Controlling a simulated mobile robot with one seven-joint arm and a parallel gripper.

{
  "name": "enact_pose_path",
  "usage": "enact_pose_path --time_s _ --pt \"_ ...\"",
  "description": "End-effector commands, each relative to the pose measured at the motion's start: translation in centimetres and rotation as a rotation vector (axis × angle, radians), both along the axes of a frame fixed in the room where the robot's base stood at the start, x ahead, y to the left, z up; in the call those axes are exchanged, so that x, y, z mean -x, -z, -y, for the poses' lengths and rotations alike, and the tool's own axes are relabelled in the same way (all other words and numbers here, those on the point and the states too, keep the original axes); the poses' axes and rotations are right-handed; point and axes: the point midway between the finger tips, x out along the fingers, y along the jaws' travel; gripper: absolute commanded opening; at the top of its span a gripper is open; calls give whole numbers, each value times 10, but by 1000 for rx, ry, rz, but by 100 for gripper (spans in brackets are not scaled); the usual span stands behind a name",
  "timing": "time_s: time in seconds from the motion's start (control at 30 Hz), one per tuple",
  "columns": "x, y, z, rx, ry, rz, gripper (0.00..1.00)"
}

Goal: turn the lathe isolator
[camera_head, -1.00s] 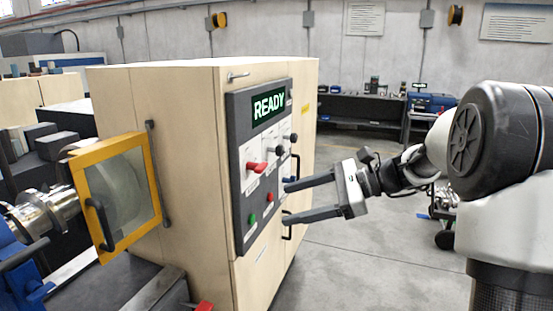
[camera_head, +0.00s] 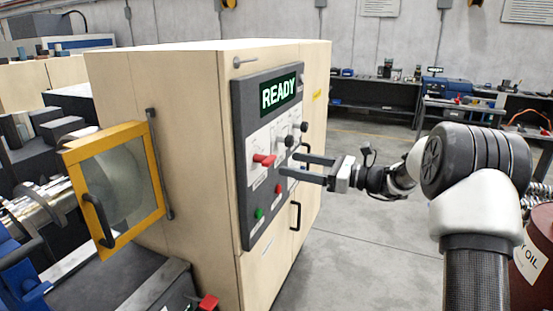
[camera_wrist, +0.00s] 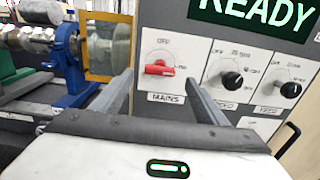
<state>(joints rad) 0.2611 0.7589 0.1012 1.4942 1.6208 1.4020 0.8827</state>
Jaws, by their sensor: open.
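The lathe isolator is a red rotary handle (camera_head: 264,160) on the grey control panel (camera_head: 243,196) of a beige cabinet, below a lit READY screen (camera_head: 279,94). In the wrist view the red handle (camera_wrist: 159,68) lies about level on a white plate marked OFF and labelled MAINS. My gripper (camera_head: 292,165) is open and empty, its two fingers pointing at the panel to the right of the handle. In the wrist view my gripper's fingers (camera_wrist: 163,88) lie left and right of the handle, nearer the camera. I see no contact with the handle.
Two black knobs (camera_wrist: 232,81) (camera_wrist: 290,90) sit right of the handle. A green button (camera_head: 259,213) and a red button (camera_head: 278,188) are below. A yellow-framed guard (camera_head: 113,187) stands left. A dark red oil barrel (camera_head: 533,250) is at right. Floor between is clear.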

Motion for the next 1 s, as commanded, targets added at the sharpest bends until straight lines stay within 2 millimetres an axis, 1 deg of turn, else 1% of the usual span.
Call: enact_pose_path --time_s 0.03,0.1,0.2,0.3,0.47,0.73,0.77,0.9,1.0 --pt "-3 -2 -12 0 -5 0 67" --pt "-8 -2 -24 0 -3 1 67" --pt "-13 -1 -39 0 -3 1 67" --pt "-18 -1 -50 1 -1 2 67" --pt "-21 0 -59 1 -1 2 67" --pt "-21 0 -60 1 0 2 67" --pt "-21 0 -60 1 0 2 64" --pt "-21 0 -59 1 0 2 40" --pt "-21 0 -59 1 0 2 26"
